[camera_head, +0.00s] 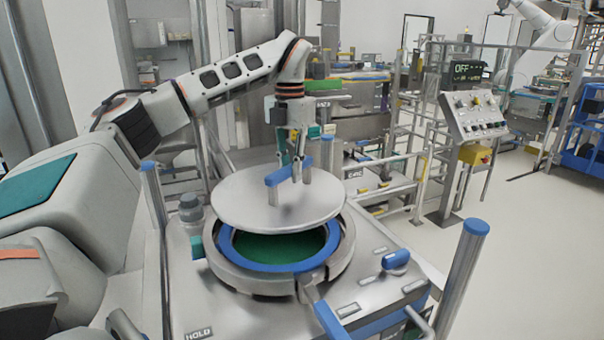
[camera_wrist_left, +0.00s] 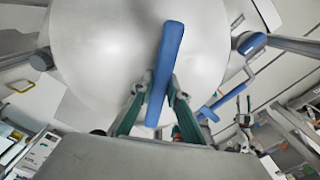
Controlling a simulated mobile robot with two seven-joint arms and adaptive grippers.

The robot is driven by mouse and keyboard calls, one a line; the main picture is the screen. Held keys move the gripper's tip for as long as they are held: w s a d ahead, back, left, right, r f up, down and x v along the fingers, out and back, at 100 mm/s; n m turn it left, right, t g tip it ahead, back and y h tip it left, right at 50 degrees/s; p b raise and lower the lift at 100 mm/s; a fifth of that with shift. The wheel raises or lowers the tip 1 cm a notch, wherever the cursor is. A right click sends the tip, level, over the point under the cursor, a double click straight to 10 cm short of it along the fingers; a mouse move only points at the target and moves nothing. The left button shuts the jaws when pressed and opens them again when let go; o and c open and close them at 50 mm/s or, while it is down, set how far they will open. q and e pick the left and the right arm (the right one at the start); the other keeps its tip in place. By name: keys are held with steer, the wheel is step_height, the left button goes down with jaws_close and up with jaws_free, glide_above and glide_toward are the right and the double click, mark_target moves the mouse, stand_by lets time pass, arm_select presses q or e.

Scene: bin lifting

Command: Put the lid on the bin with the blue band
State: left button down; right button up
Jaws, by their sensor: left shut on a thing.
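The round grey metal lid (camera_head: 240,205) with a blue-topped handle (camera_head: 281,177) hangs above the bin in the head view. My left gripper (camera_head: 298,172) is shut on the lid's handle from above. In the left wrist view the two green fingers (camera_wrist_left: 158,100) are on either side of the blue handle (camera_wrist_left: 166,70), with the lid (camera_wrist_left: 110,50) beyond. The bin with the blue band (camera_head: 330,247) is open below the lid, and its inside looks green. The lid sits a little above the blue band and toward its far side, so the near part of the opening shows.
The bin is set in a metal table with a blue lever (camera_head: 327,320) in front and a blue knob (camera_head: 396,259) at right. A blue-capped post (camera_head: 462,275) stands at the right corner. A control panel (camera_head: 474,115) stands behind right; open floor lies beyond the table.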

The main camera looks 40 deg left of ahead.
arm_select(q)
steer(key=shift+f, duration=5.2)
steer(key=shift+f, duration=0.2)
steer(key=c, duration=1.9)
jaws_free()
steer(key=shift+s, duration=0.1)
steer(key=shift+f, duration=0.2)
step_height(320, 180, up, 12)
steer(key=shift+r, duration=0.2)
